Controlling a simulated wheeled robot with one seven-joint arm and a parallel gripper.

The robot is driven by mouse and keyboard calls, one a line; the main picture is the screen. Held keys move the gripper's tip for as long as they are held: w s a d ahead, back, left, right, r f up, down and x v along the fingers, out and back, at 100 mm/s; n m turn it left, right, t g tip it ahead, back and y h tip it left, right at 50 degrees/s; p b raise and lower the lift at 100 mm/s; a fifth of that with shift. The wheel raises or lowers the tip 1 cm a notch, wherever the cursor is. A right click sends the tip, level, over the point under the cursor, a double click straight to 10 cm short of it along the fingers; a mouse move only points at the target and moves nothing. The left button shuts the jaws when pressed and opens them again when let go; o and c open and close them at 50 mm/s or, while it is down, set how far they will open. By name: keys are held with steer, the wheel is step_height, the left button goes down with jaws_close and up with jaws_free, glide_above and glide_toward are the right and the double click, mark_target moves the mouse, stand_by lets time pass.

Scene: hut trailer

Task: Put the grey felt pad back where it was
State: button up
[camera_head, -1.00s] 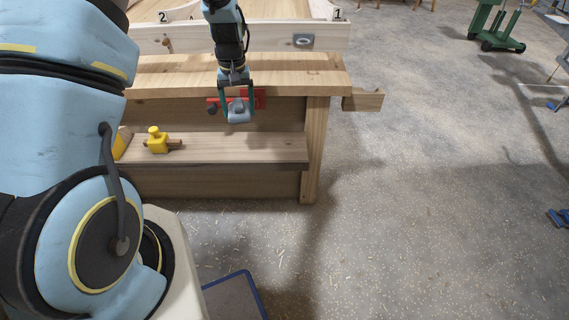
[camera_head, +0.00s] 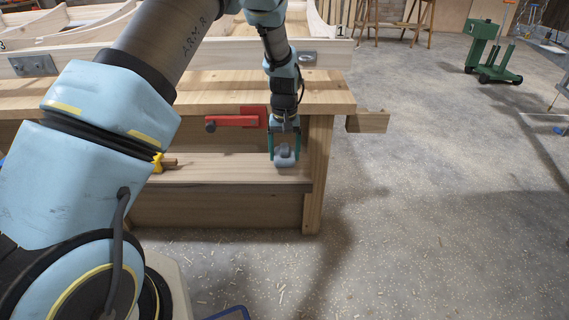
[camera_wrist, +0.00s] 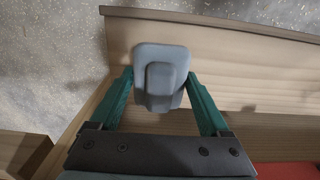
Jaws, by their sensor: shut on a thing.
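The grey felt pad (camera_head: 285,158) is a small block with a raised grip on top. My gripper (camera_head: 285,150) is shut on it, with its green fingers on either side. In the head view the pad is at the right end of the workbench's lower shelf (camera_head: 225,168). I cannot tell whether its underside touches the shelf.
A red vise (camera_head: 238,120) with a dark knob is on the bench front, left of my gripper. A yellow tool (camera_head: 158,162) lies on the shelf, partly hidden by my arm. The bench leg (camera_head: 318,170) stands just right of the pad. The shelf between is clear.

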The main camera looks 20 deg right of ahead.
steer(key=shift+f, duration=1.8)
steer(key=shift+f, duration=0.15)
steer(key=o, duration=1.3)
